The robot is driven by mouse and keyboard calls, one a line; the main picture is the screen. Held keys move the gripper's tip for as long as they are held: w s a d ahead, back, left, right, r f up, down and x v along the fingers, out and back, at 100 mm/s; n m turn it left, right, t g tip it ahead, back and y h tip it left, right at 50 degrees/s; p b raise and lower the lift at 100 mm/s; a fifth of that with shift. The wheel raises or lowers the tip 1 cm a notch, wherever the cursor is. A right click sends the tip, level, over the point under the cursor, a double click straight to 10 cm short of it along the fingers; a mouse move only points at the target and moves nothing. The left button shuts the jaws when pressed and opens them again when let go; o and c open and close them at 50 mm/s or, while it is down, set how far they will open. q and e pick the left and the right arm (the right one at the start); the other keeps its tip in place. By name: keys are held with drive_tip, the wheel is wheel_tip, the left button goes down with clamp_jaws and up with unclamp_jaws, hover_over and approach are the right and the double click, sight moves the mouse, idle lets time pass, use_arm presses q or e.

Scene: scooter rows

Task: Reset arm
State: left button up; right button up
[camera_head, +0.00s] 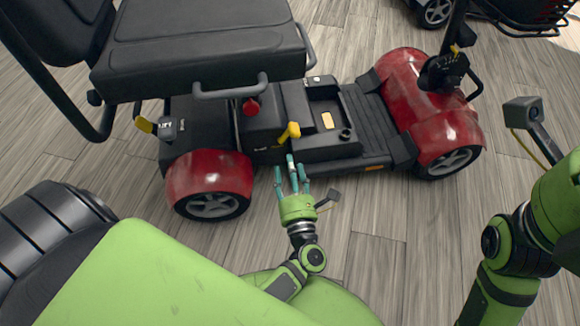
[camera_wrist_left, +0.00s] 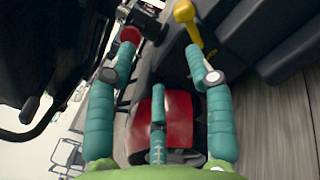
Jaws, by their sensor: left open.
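A red and black mobility scooter (camera_head: 436,98) stands across the upper half of the head view. My left gripper (camera_head: 291,168), with a green palm and teal fingers, is open and empty just in front of the scooter's near side. Its fingertips point at the scooter below a yellow lever (camera_head: 290,131). In the left wrist view, the open fingers (camera_wrist_left: 160,75) are spread apart with nothing between their tips. The yellow lever (camera_wrist_left: 186,14) and a red knob (camera_wrist_left: 130,34) show beyond the fingertips. My right arm (camera_head: 508,245) is at the right edge; its gripper is out of the picture.
The scooter's black seat (camera_head: 195,45) and its armrest overhang the left side. A rear wheel (camera_head: 212,205) is close to the left of my left gripper. Another scooter's wheel (camera_head: 435,12) shows at the top right. The wood-look floor (camera_head: 385,225) is clear between my arms.

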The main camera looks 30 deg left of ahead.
use_arm(q)
drive_tip(key=d, duration=0.1)
drive_tip(key=d+f, duration=0.1)
drive_tip(key=s+d, duration=0.1)
drive_tip(key=shift+f+n+g+h, duration=0.25)
drive_tip(key=shift+n+g+h, duration=0.05)
drive_tip(key=shift+g, duration=0.1)
drive_tip(key=x, duration=0.8)
drive_tip(key=shift+r, duration=0.15)
drive_tip(key=shift+r, duration=0.15)
